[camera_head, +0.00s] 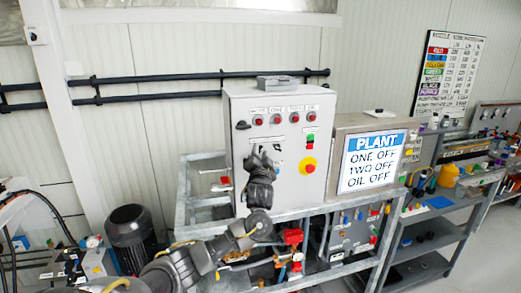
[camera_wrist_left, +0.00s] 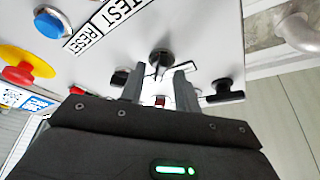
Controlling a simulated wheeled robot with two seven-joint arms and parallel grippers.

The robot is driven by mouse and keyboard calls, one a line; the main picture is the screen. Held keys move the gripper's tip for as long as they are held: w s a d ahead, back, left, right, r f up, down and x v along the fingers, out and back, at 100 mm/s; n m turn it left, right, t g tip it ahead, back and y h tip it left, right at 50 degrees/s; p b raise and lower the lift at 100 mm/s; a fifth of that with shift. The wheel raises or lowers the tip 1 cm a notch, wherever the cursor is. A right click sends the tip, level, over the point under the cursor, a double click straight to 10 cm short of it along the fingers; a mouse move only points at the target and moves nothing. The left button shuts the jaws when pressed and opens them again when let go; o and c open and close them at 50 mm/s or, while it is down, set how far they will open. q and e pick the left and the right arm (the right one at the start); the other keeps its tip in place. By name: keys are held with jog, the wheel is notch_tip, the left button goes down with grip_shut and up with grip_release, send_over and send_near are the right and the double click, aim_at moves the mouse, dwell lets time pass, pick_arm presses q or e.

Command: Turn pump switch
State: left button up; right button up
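The grey control box (camera_head: 238,160) stands on a metal frame, with a row of red lamps along its upper front. My left gripper (camera_head: 262,152) is in front of its panel and hides part of it. In the left wrist view, a dark rotary switch (camera_wrist_left: 160,57) lies just beyond my left gripper's fingertips (camera_wrist_left: 160,75). The fingers are apart, with a gap between them; I cannot tell whether they touch the switch. Two more black switch handles show beside the fingers, one at left (camera_wrist_left: 120,77) and one at right (camera_wrist_left: 222,92). My right gripper is not in view.
A red-and-yellow emergency stop (camera_head: 307,166) and a green-and-red button (camera_head: 310,142) are right of my gripper. A blue button (camera_wrist_left: 50,22) shows in the wrist view. A PLANT sign (camera_head: 371,160) hangs on the neighbouring box. A dark motor (camera_head: 131,235) stands lower left.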

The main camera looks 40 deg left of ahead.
pick_arm(q)
jog(key=shift+w+a, duration=0.15)
jog(key=shift+w, duration=0.05)
grip_shut()
jog(key=shift+w+d+n+g+y+b, duration=0.1)
jog(key=shift+n+g+y+b, duration=1.25)
jog(key=shift+n+b, duration=2.25)
jog(key=shift+d+n+g+y+b, duration=0.1)
jog(key=shift+n+g+y+b, duration=0.75)
jog(key=shift+n+g+b, duration=2.55)
jog(key=shift+w+n+t+y+b, duration=0.1)
jog(key=shift+n+y+b, duration=1.5)
jog(key=shift+n, duration=3.8)
jog(key=shift+n+g+h+b, duration=0.3)
jog(key=shift+h+b, duration=0.1)
jog(key=shift+b, duration=0.15)
